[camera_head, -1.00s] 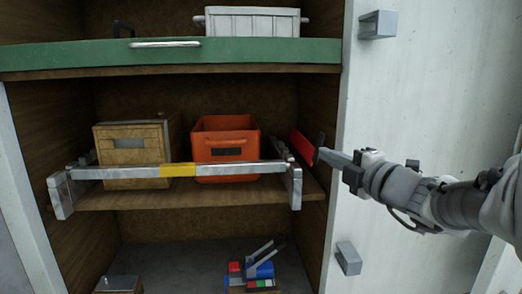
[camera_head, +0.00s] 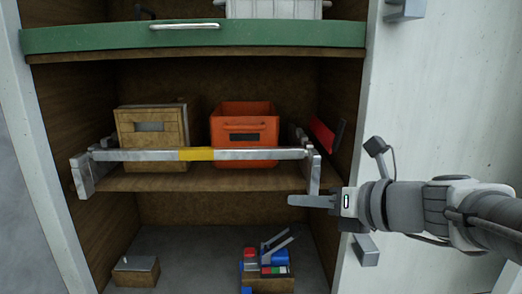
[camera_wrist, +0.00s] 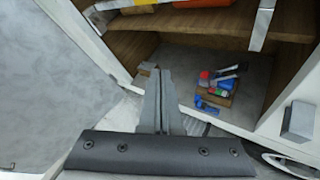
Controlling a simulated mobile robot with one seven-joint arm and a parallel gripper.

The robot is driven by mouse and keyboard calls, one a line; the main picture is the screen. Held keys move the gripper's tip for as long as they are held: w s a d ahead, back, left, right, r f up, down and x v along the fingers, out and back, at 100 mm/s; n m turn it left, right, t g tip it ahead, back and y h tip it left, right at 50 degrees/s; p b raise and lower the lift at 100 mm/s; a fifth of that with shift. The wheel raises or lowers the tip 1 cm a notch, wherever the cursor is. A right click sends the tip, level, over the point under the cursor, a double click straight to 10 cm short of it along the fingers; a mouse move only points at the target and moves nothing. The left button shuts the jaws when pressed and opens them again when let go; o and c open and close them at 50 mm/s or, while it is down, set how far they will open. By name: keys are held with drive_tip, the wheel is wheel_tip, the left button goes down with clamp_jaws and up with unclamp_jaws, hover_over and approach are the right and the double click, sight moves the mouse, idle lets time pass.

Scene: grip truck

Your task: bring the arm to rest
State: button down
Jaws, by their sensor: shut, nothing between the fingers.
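My gripper (camera_head: 312,200) is shut and empty. In the head view it reaches in from the right and points left, in front of the right end of the middle shelf and below the metal bar. In the wrist view its fingers (camera_wrist: 160,95) are together and point toward the lower compartment. My arm stretches to the right edge of the head view.
A metal bar (camera_head: 245,154) with a yellow band spans the middle shelf. Behind it stand a wooden box (camera_head: 150,127) and an orange crate (camera_head: 244,125). A block of coloured tools (camera_head: 270,270) sits below. A green-fronted shelf (camera_head: 280,37) is above.

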drive_tip(key=s+a+f+n+g+h, duration=0.25)
drive_tip(key=s+f+n, duration=0.4)
drive_tip(key=n, duration=0.45)
drive_tip(key=s+d+f+n+g+h, duration=0.1)
drive_tip(key=s+d+f+n+h, duration=0.1)
drive_tip(key=n, duration=0.9)
drive_tip(key=s+d+f+n+g+h+b, duration=0.1)
drive_tip(key=s+d+f+n+h, duration=0.2)
drive_tip(key=n, duration=0.7)
drive_tip(key=s+d+h, duration=0.2)
drive_tip(key=s+d, duration=0.1)
drive_tip(key=shift+s+f+n, duration=0.2)
drive_tip(key=shift+s+n, duration=0.2)
